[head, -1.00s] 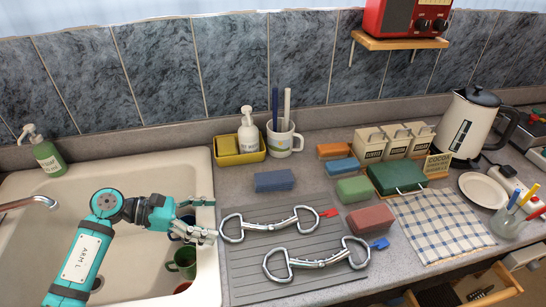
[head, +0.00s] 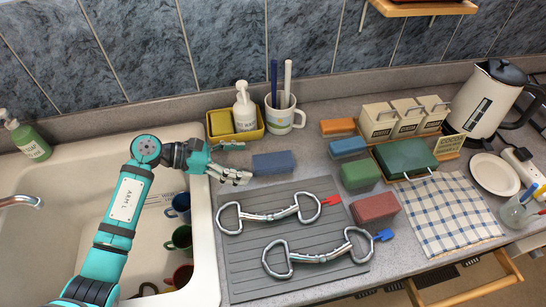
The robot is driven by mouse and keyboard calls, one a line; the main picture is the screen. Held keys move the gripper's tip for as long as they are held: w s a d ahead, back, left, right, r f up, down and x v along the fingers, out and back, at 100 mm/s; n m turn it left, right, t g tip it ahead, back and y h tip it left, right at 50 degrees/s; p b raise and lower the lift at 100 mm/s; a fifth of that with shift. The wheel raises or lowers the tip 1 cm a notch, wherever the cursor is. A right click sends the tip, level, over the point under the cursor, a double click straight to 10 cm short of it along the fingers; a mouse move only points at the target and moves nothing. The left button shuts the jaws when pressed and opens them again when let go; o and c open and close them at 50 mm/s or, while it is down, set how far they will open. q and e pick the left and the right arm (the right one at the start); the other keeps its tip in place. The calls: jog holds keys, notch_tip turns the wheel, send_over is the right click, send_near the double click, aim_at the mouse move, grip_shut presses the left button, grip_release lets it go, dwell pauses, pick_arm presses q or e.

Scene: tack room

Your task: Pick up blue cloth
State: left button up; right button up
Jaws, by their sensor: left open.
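A folded dark blue cloth (head: 273,163) lies on the counter behind the grey drying mat. A second, lighter blue folded piece (head: 347,147) lies farther right, behind a green one; I cannot tell which of the two blues is meant. My left gripper (head: 243,163) is open and empty, just left of the dark blue cloth. Its fingers point right, towards the cloth's left end. Whether a finger touches it I cannot tell. My right gripper is not in view.
Two metal bits (head: 269,212) lie on the grey mat (head: 240,255). A yellow caddy (head: 222,136) and a white mug (head: 284,118) stand behind the dark blue cloth. Green (head: 360,176) and red (head: 376,208) folded pieces lie to the right. The sink holds several mugs.

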aim_at(270, 160)
pick_arm(q)
jog(key=shift+w+d, duration=0.15)
jog(key=shift+d, duration=0.45)
jog(key=shift+w+d, duration=0.15)
jog(key=shift+d, duration=0.25)
jog(key=shift+w+d+r+p, duration=0.15)
jog(key=shift+d+p, duration=0.4)
jog(key=shift+d, duration=0.65)
jog(key=x, duration=0.3)
jog(key=shift+d+f+b, duration=0.1)
jog(key=shift+f+b, duration=0.2)
jog(key=shift+b, duration=0.05)
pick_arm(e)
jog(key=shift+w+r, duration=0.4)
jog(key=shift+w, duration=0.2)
pick_arm(q)
jog(key=shift+c, duration=1.3)
jog(key=c, duration=1)
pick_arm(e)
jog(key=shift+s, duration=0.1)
